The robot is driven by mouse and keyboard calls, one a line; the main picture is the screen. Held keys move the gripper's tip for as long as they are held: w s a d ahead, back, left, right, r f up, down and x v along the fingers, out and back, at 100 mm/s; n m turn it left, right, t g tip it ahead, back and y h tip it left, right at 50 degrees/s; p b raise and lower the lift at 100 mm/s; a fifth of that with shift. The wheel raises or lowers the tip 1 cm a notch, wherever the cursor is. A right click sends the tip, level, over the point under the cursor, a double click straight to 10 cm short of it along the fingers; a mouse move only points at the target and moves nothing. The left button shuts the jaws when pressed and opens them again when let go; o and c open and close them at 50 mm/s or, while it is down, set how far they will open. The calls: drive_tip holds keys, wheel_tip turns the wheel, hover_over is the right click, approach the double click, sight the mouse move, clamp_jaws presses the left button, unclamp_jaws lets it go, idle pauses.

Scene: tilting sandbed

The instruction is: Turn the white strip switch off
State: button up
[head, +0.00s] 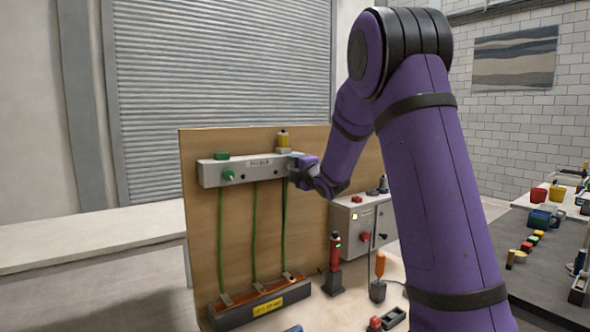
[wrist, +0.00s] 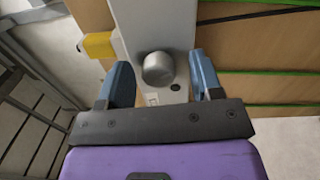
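In the wrist view the strip (wrist: 180,25) runs up the picture. My gripper (wrist: 160,68) is open there, its two blue fingers on either side of a round grey knob (wrist: 158,68), with gaps between. A small white switch-like piece (wrist: 152,99) and a dark round hole (wrist: 174,87) sit just below the knob.
Green cords (head: 254,235) hang from the strip to a dark trough (head: 262,303) with a yellow label. A yellow-topped piece (head: 283,139) stands on the strip. A grey control box (head: 350,232), a red-and-black tool (head: 334,262) and an orange-handled tool (head: 379,266) stand below my arm.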

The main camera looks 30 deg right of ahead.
drive_tip(key=s, duration=1)
drive_tip(key=shift+s+f, duration=0.25)
drive_tip(key=shift+s, duration=0.15)
drive_tip(key=shift+d, duration=0.1)
